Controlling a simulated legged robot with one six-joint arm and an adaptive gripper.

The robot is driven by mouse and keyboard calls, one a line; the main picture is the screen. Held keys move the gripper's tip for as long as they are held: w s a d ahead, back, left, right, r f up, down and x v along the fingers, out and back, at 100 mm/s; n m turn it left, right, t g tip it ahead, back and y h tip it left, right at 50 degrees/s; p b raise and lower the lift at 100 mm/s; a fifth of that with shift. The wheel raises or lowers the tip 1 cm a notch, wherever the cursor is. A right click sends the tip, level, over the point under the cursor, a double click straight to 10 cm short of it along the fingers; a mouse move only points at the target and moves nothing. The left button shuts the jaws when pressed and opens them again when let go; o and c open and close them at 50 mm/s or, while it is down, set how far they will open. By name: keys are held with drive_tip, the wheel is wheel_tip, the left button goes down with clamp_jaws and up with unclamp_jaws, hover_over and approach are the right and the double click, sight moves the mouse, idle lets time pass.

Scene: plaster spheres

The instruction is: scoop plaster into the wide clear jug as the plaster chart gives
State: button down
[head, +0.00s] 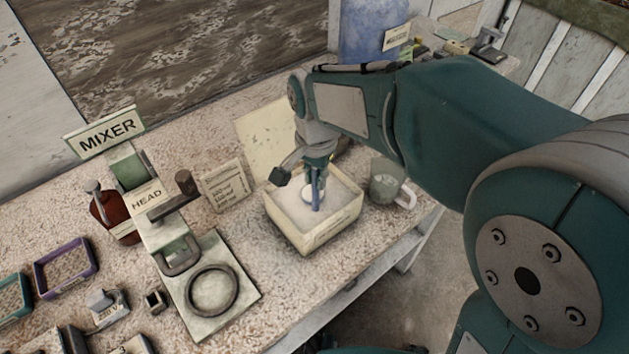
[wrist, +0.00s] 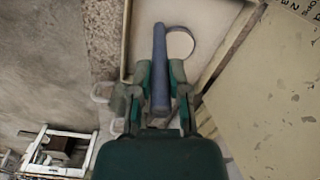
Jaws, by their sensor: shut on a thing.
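My gripper (head: 317,168) is shut on the blue handle of a scoop (head: 317,196), which stands upright with its round pale bowl down in the plaster box (head: 318,238). In the wrist view the blue handle (wrist: 159,50) sits between the two green fingers of my gripper (wrist: 159,84). The bowl's rim shows beside it; I cannot tell how much plaster it holds. White plaster (head: 291,209) lies in the box.
A mixer stand (head: 160,222) with its sign and a base ring is left of the box. A pale board (head: 266,128) rises behind the box. A blue container (head: 370,32) stands at the back. The bench's front edge runs close below the box and jug.

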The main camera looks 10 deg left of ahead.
drive_tip(key=shift+r, duration=3.85)
